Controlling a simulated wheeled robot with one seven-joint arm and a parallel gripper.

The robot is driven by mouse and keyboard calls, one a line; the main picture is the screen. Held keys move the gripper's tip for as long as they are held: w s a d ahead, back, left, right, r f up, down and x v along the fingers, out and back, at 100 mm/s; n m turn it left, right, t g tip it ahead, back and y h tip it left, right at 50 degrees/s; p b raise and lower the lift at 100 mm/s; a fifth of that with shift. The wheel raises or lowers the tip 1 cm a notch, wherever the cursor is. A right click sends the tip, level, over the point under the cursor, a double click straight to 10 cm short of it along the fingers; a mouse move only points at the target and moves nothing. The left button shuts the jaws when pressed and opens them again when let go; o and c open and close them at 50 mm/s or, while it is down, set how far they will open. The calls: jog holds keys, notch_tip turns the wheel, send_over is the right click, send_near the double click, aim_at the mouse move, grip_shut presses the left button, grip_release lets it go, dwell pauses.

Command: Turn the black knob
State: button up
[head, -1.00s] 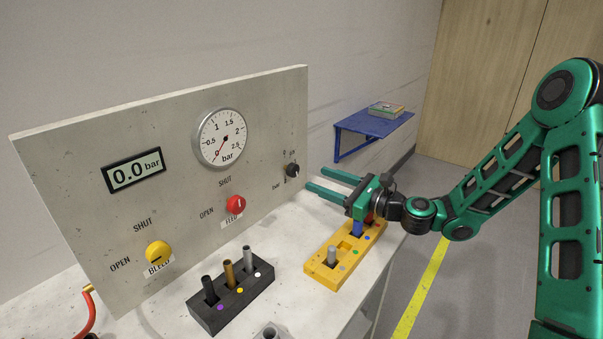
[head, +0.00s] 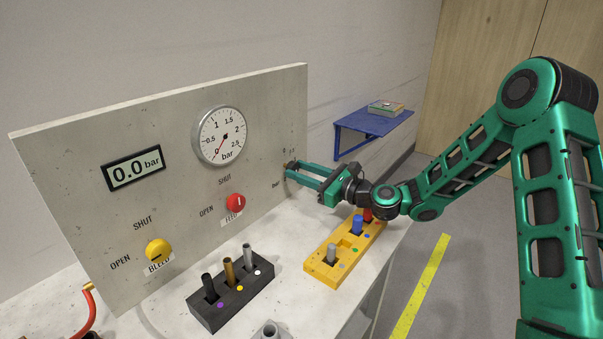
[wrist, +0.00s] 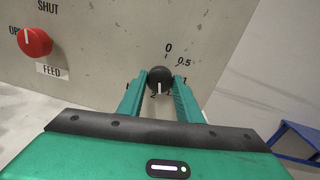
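The black knob (wrist: 160,77) is on the right part of the grey panel, with a white mark on it pointing down in the wrist view. A printed scale with 0, 0.5 and 1 surrounds it. In the head view the knob (head: 290,165) is partly hidden by my gripper. My gripper (head: 294,170) reaches in from the right toward the panel. In the wrist view its two green fingers (wrist: 160,80) stand apart, one on each side of the knob. I cannot tell whether they touch it.
The panel (head: 80,150) also bears a gauge (head: 219,137), a display (head: 134,170) reading 0.0 bar, a red feed knob (head: 236,203) and a yellow bleed knob (head: 158,250). A yellow block (head: 320,268) and a black block (head: 235,305) with pegs stand on the table.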

jog(key=shift+c, duration=0.9)
jog(key=n, duration=0.5)
jog(key=shift+d+n, duration=0.1)
jog(key=shift+n, duration=0.3)
jog(key=n, duration=0.7)
jog(key=shift+f+h, duration=0.1)
jog(key=shift+h, duration=0.2)
jog(key=shift+s+f+n, duration=0.1)
jog(key=shift+f+n, duration=0.05)
jog(key=shift+n, duration=2.3)
jog(key=shift+s+f+n, duration=0.1)
jog(key=shift+n, duration=2.35)
